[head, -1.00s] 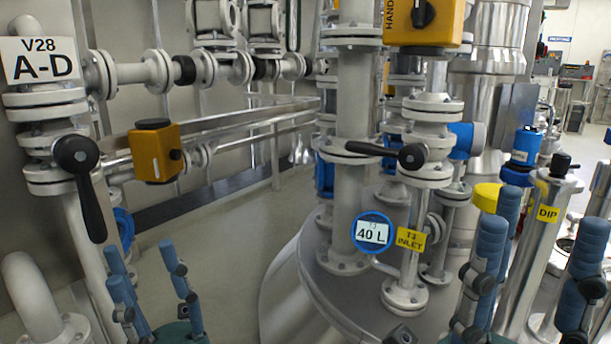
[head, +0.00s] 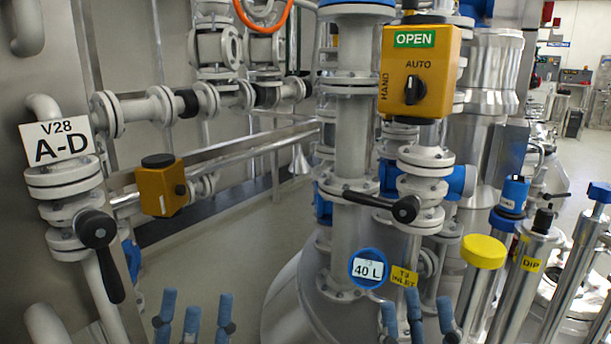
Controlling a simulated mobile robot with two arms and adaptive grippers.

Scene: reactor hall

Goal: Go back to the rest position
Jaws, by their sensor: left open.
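My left gripper (head: 195,302) shows at the bottom edge, left of centre. Its blue fingers point up and stand apart with nothing between them. My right gripper (head: 416,303) shows at the bottom edge, right of centre. Its blue fingers also point up, spread and empty, in front of the vessel top. The palms of both grippers are below the picture. Neither gripper visibly holds any of the valves or pipes.
A black valve lever (head: 98,229) hangs on the left pipe under the V28 A-D sign (head: 57,141). A black handle (head: 403,209) sits below the yellow actuator box (head: 418,72) marked OPEN. Capped metal tubes (head: 481,255) stand at right. Grey floor (head: 235,240) is clear at centre left.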

